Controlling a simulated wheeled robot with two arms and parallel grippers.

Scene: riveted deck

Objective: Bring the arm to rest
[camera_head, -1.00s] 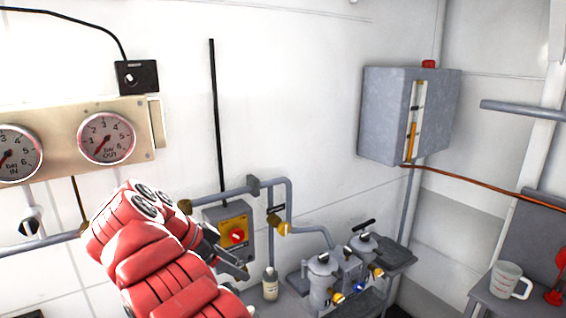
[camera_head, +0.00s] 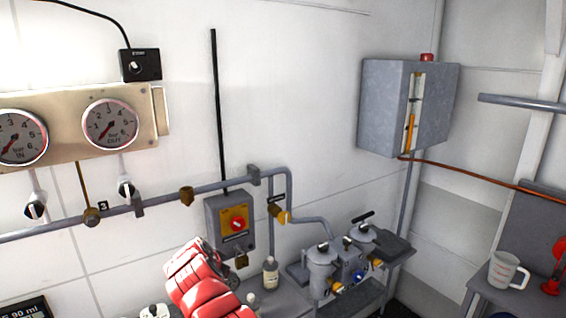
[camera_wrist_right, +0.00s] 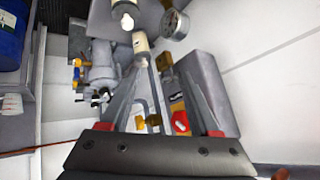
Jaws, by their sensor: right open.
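My right arm (camera_head: 203,283) is the red padded one at the bottom of the head view, low in front of the wall below the grey switch box (camera_head: 227,222). I cannot make out its gripper in that view. In the right wrist view my right gripper (camera_wrist_right: 160,75) shows two grey fingers spread apart, with nothing seen held between them. Past the fingers, the switch box with its red knob (camera_wrist_right: 180,122) shows at the right, and a white bottle (camera_wrist_right: 140,42) lies in the line between them. My left gripper is in neither view.
A grey pipe (camera_head: 155,203) runs along the wall under two gauges (camera_head: 110,123). A bottle (camera_head: 270,272) and grey filter canisters (camera_head: 320,268) stand right of my arm. A grey cabinet (camera_head: 385,105) hangs further right. A measuring jug (camera_head: 507,270) stands at the far right.

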